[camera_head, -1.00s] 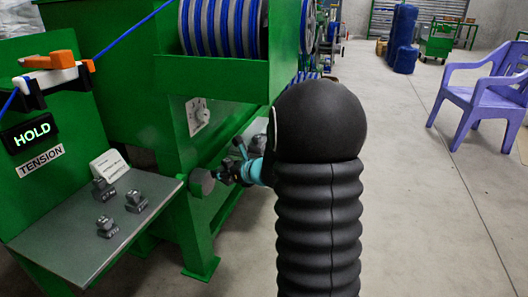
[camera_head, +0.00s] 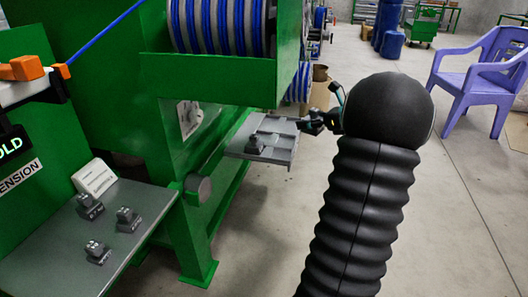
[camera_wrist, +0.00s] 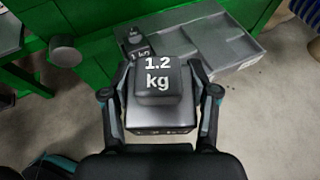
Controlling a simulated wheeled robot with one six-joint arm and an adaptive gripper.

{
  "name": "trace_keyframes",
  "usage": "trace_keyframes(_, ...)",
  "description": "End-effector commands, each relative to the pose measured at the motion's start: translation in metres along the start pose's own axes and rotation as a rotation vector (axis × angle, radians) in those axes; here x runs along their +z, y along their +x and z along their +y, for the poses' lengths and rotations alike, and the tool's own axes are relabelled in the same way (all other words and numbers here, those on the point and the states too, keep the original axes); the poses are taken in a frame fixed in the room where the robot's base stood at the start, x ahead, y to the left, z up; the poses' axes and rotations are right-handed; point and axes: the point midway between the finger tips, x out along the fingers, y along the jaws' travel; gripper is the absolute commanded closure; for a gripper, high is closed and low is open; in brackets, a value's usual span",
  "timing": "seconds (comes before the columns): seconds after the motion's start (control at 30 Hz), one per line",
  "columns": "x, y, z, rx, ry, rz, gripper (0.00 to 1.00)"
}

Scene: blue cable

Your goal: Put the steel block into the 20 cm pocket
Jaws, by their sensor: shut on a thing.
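A steel block (camera_wrist: 160,112) marked "1.2 kg" on its dark upper part is between the fingers of my gripper (camera_wrist: 160,88) in the wrist view. My gripper is shut on it. In the head view my gripper (camera_head: 317,122) is at the right end of a grey tray (camera_head: 280,154); the held block is hard to make out there. The tray has divided pockets and also shows in the wrist view (camera_wrist: 238,50), beyond the block. A dark 1 kg weight (camera_wrist: 138,47) sits at its left end. I cannot read any pocket length, so I cannot tell which is the 20 cm one.
A green machine (camera_head: 110,75) with a blue cable reel (camera_head: 225,25) stands at left. Several dark weights (camera_head: 128,220) and a white card (camera_head: 94,177) lie on a grey shelf (camera_head: 75,265). A round grey knob (camera_head: 198,190) juts out. Floor at right is open; a purple chair (camera_head: 485,75) stands there.

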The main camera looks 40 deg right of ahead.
Motion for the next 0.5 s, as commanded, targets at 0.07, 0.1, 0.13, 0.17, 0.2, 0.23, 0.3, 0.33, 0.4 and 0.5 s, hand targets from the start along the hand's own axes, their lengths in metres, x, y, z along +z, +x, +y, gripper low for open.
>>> trace_keyframes(0.07,0.001,-0.01,-0.004,-0.005,-0.001,-0.003,1.0)
trace_keyframes(0.1,0.0,-0.011,-0.005,-0.005,-0.001,-0.003,1.0)
trace_keyframes(0.13,0.0,-0.011,-0.005,-0.004,-0.001,-0.003,1.0)
trace_keyframes(0.17,-0.001,-0.011,-0.005,-0.003,-0.001,-0.003,1.0)
trace_keyframes(0.2,-0.001,-0.008,-0.005,-0.003,-0.001,-0.003,1.0)
trace_keyframes(0.23,-0.002,-0.005,-0.004,-0.002,0.0,-0.004,1.0)
trace_keyframes(0.3,-0.004,0.006,-0.001,0.001,-0.001,-0.003,1.0)
trace_keyframes(0.33,-0.004,0.012,0.001,0.003,-0.001,-0.003,1.0)
trace_keyframes(0.4,-0.006,0.025,0.004,0.003,-0.002,-0.003,1.0)
trace_keyframes(0.5,-0.01,0.043,0.008,0.002,-0.001,-0.002,1.0)
